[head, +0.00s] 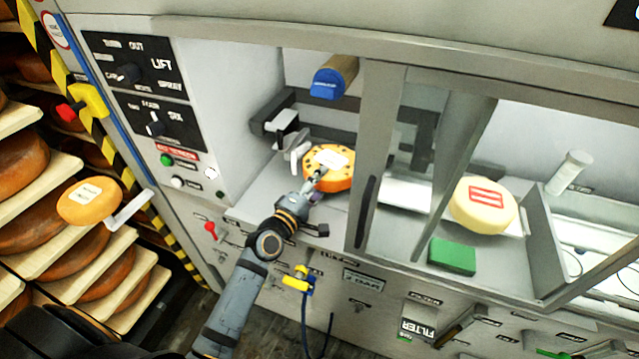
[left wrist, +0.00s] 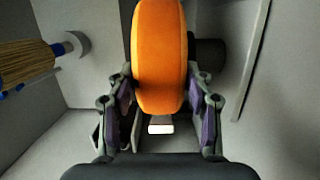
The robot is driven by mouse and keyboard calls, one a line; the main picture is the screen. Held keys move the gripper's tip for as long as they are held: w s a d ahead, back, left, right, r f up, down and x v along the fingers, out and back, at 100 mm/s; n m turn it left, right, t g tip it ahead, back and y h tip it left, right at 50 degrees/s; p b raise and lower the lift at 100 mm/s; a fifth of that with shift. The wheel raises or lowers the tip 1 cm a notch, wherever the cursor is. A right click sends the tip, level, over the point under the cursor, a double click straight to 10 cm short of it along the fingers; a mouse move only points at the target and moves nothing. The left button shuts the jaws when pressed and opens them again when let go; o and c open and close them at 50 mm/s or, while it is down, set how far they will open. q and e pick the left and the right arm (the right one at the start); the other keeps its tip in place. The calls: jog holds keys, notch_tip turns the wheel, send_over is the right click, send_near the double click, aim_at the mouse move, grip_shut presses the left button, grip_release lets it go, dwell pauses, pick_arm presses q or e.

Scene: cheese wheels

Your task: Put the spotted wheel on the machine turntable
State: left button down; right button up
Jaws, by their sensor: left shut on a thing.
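The spotted wheel (head: 334,168) is orange with dark spots and a pale label on its upper face. It is inside the machine's left bay, near the bay's front edge. My left gripper (head: 313,185) reaches into the bay and is shut on the wheel's near edge. In the left wrist view the orange wheel (left wrist: 160,60) stands between the two fingers, its rim towards the camera. I cannot make out the turntable; the wheel and gripper may cover it. I cannot tell whether the wheel touches anything below. My right gripper is not in view.
A blue-ended brush (head: 330,84) hangs above the bay; a grey bracket (head: 285,118) stands behind the wheel. An open door panel (head: 376,150) is close on the right. Beyond it are a pale wheel with a red label (head: 482,205) and a green block (head: 452,256). Cheese shelves (head: 40,240) stand left.

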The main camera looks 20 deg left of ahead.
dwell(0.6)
pick_arm(q)
jog(key=shift+c, duration=2.3)
grip_release()
jog(key=shift+s+f, duration=0.15)
jog(key=shift+f, duration=0.15)
jog(key=v, duration=1.1)
jog(key=shift+s+r, duration=0.15)
jog(key=shift+s, duration=0.15)
jog(key=shift+s+a, duration=0.2)
